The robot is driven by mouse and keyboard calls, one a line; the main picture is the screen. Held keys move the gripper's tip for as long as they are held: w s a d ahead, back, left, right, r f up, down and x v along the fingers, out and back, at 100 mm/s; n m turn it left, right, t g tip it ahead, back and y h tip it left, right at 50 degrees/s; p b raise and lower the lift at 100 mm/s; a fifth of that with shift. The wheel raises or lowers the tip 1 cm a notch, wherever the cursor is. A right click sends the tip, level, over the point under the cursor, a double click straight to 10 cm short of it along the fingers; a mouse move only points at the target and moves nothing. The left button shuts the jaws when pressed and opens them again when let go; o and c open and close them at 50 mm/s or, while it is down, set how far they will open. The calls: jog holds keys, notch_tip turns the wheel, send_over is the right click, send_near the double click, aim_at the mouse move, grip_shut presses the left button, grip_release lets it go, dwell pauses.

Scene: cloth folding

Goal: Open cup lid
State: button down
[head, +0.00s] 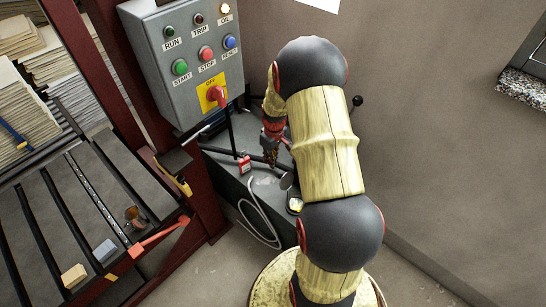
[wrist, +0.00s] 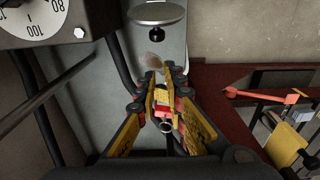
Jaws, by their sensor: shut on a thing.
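My gripper (wrist: 160,80) has its yellow-padded fingers close together in the wrist view. It is shut on a small part at its fingertips. A rounded brownish-grey piece (wrist: 155,61), which looks like the cup lid, shows right at the tips. The fingers hide how they grip it and whether it is raised. In the head view my gripper (head: 270,150) is low over the grey machine top, partly hidden by my arm. The cup itself cannot be made out clearly.
A silver disc (wrist: 157,13) stands just beyond the fingertips. A red padlock-like object (head: 244,163) sits on the grey machine top (head: 232,185). A control box (head: 187,60) and dark red frame (head: 100,75) stand left. A dial (wrist: 45,18) is close at upper left.

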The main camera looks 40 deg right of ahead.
aim_at(281, 176)
jog(key=s+f+b, duration=0.2)
jog(key=s+f, duration=0.1)
jog(key=shift+s+d, duration=0.15)
jog(key=shift+s, duration=0.15)
jog(key=shift+r, duration=0.1)
jog(key=shift+s+r+p, duration=0.5)
jog(key=shift+s+p, duration=0.2)
jog(key=shift+p, duration=0.2)
jog(key=shift+s+r, duration=0.1)
jog(key=shift+s, duration=0.25)
jog(key=shift+s+d, duration=0.1)
